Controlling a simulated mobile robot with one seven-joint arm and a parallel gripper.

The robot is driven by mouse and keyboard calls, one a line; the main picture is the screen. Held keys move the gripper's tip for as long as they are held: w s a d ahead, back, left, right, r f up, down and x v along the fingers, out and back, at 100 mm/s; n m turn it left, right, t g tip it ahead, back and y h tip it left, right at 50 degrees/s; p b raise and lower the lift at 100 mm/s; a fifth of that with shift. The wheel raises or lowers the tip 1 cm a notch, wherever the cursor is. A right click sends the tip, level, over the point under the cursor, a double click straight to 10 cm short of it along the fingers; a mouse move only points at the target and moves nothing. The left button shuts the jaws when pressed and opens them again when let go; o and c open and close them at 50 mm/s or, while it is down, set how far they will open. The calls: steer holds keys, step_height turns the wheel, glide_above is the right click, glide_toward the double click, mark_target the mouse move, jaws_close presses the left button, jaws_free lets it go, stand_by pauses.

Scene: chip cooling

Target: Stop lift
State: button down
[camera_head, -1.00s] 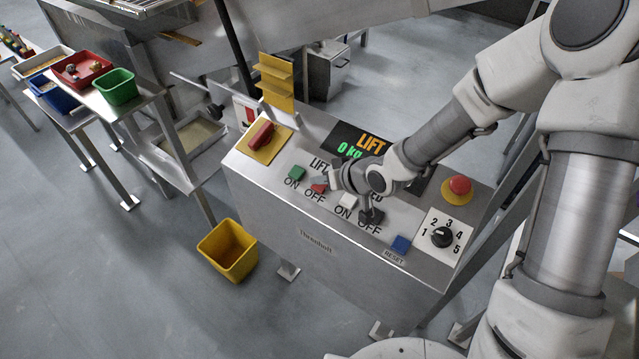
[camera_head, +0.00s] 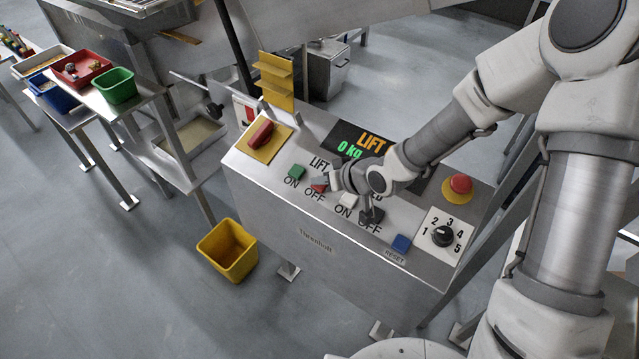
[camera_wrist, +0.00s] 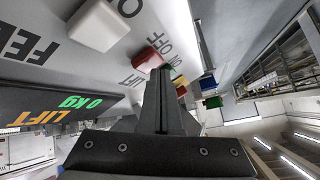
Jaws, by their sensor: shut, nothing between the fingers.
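The control panel (camera_head: 330,245) has a LIFT row with a green ON button (camera_head: 297,172) and a red OFF button (camera_head: 319,187). My gripper (camera_head: 327,183) is shut and empty, its fingertips right at the red OFF button and partly covering it. In the wrist view, the shut fingertips (camera_wrist: 166,70) are beside the red button (camera_wrist: 147,60); I cannot tell whether they touch or press it. The LIFT display (camera_head: 352,149) reads 0 kg, and it also shows in the wrist view (camera_wrist: 60,108).
A white button (camera_head: 347,200) and a dark button lie just right, partly behind my wrist. A blue reset button (camera_head: 401,243), a numbered dial (camera_head: 443,236), a red emergency knob (camera_head: 460,186) and a red switch on a yellow plate (camera_head: 262,135) are farther off.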

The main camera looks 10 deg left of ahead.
steer(key=shift+w+d+f+b, duration=0.15)
steer(key=shift+f+b, duration=0.15)
steer(key=shift+f, duration=0.25)
stand_by(0.7)
steer(key=shift+r, duration=0.1)
steer(key=shift+s+a+r+p, duration=0.1)
steer(key=shift+s+r+p, duration=0.05)
steer(key=shift+r+p, duration=0.25)
steer(key=shift+s+a+r+p, duration=0.15)
steer(key=shift+r+p, duration=0.1)
steer(key=shift+r, duration=0.15)
steer(key=r+p, duration=0.2)
steer(key=s+r+p, duration=0.1)
steer(key=r, duration=0.1)
steer(key=shift+s+a+r+p, duration=0.15)
steer(key=shift+a+r+p, duration=0.05)
steer(key=shift+r+p, duration=0.2)
stand_by(0.7)
